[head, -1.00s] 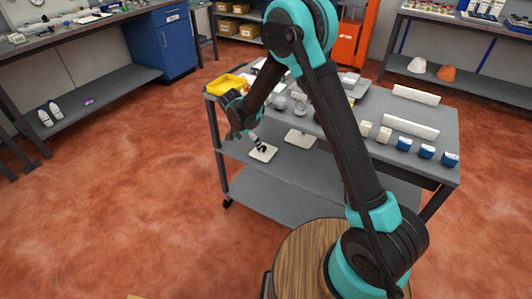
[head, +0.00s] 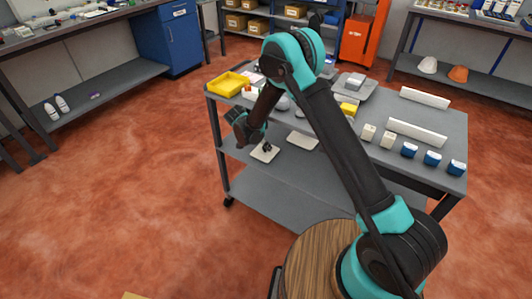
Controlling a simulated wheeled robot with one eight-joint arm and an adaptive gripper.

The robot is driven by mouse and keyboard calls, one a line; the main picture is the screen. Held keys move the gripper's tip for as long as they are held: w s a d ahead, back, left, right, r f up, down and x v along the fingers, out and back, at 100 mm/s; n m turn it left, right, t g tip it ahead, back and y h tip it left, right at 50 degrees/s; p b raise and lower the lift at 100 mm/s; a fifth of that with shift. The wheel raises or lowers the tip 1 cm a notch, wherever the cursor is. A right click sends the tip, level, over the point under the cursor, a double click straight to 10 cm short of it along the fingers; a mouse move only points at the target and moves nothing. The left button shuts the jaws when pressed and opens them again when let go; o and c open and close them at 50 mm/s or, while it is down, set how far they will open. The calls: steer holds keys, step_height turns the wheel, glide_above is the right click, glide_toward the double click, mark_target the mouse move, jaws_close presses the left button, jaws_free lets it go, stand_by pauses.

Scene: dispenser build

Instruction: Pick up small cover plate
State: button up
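Two flat cream plates are on the cart's middle shelf. The left plate (head: 262,155) is under my gripper; the right plate (head: 303,142) lies apart from it, farther right. Which one is the small cover plate, I cannot tell for sure. My gripper (head: 267,148) points down from the arm's end at the left plate's upper side, touching it or just above it. Its dark fingers are too small to show whether they are open or shut, and they hide a little of that plate.
The grey cart top (head: 445,125) above the shelf carries a yellow bin (head: 229,84), white bars (head: 417,132), cream blocks and blue boxes (head: 432,158). My arm hides part of it. The lower shelf (head: 270,195) looks bare where visible.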

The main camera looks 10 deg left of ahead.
mark_target(265, 150)
steer(key=shift+x, duration=3.1)
jaws_close()
